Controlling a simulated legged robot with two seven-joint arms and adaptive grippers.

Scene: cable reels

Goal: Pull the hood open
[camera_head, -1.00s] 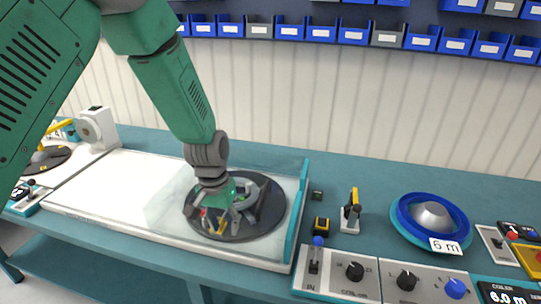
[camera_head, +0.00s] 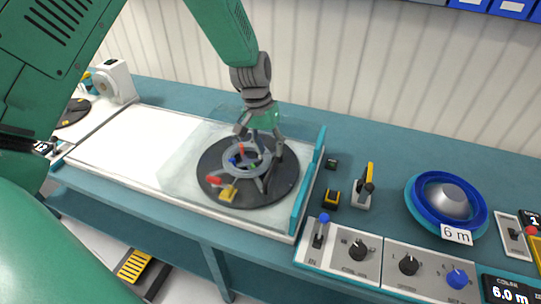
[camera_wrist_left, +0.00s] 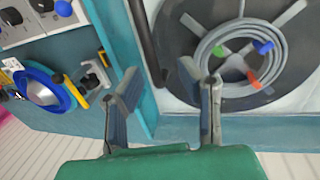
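The hood is a clear cover over the right part of the white bench unit, with a teal end panel (camera_head: 308,185) on its right side. Through it I see a dark round turntable (camera_head: 225,190) holding a grey cable coil with red, blue and green pieces. My left gripper (camera_head: 262,150) is over the far part of the turntable. In the left wrist view its two fingers (camera_wrist_left: 168,90) are spread with a gap between them, near the teal panel (camera_wrist_left: 140,80) and a dark bar (camera_wrist_left: 146,45). Nothing is held. I cannot tell whether a finger touches the hood. My right gripper is not in view.
Right of the hood are a control panel with a blue-tipped lever (camera_head: 320,232) and knobs, a yellow-handled clamp (camera_head: 364,187) and a blue reel (camera_head: 419,203) labelled 6 m. Blue bins (camera_head: 510,7) hang on the back wall. White bench surface (camera_head: 130,145) is clear left of the hood.

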